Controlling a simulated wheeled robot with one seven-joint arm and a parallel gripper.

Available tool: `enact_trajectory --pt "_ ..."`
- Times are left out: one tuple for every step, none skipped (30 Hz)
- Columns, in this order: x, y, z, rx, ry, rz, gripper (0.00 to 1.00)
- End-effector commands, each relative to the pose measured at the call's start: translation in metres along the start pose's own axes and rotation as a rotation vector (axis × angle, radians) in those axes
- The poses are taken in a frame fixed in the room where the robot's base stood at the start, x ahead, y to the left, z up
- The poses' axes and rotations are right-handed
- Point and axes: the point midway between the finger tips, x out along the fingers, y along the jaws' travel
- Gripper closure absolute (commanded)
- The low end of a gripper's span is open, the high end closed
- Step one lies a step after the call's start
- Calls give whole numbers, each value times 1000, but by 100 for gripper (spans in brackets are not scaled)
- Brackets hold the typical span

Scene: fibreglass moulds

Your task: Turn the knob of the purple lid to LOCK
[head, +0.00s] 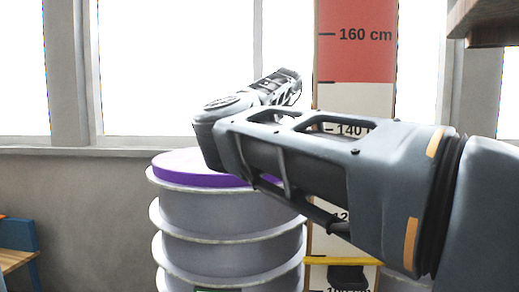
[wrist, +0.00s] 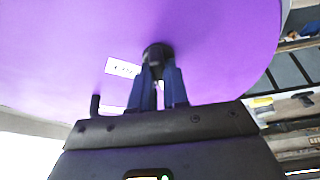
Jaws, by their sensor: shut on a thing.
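The purple lid (head: 180,167) lies on top of a grey ribbed drum (head: 200,215) in the head view. My arm passes over it and hides its right part, and my gripper is hidden there. In the wrist view the purple lid (wrist: 60,45) fills most of the picture. My gripper (wrist: 160,75) is shut on the black knob (wrist: 157,54) of the lid. A white label (wrist: 122,67) with small dark print lies left of the knob; I cannot read it surely. A second white label (wrist: 112,109) is partly hidden by my gripper.
A height board (head: 355,50) with centimetre marks stands behind my arm. A brown wooden edge (head: 490,22) juts in at the top right. Windows and a sill (head: 80,152) run along the back. Shelving with objects (wrist: 290,105) shows right of the lid in the wrist view.

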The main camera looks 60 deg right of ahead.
Motion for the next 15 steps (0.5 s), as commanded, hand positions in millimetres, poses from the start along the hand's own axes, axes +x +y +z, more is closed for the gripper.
enact_trajectory --pt "4 0 2 -3 -4 -9 100" --pt "4 0 2 -6 -4 -10 100" --pt "4 0 2 -8 -4 -11 100" --pt "4 0 2 -9 -4 -11 100" --pt "4 0 2 -10 -4 -12 100" --pt "4 0 2 -10 -4 -12 100" --pt "4 0 2 -10 -4 -12 100" --pt "4 0 2 -10 -4 -12 100" --pt "4 0 2 -10 -4 -12 100" --pt "4 0 2 -10 -4 -12 100" --pt "4 0 2 -10 -4 -12 100" --pt "4 0 2 -9 -5 -12 100" --pt "4 0 2 -9 -5 -12 100" --pt "4 0 2 -9 -5 -12 100" --pt "4 0 2 -9 -5 -12 82"
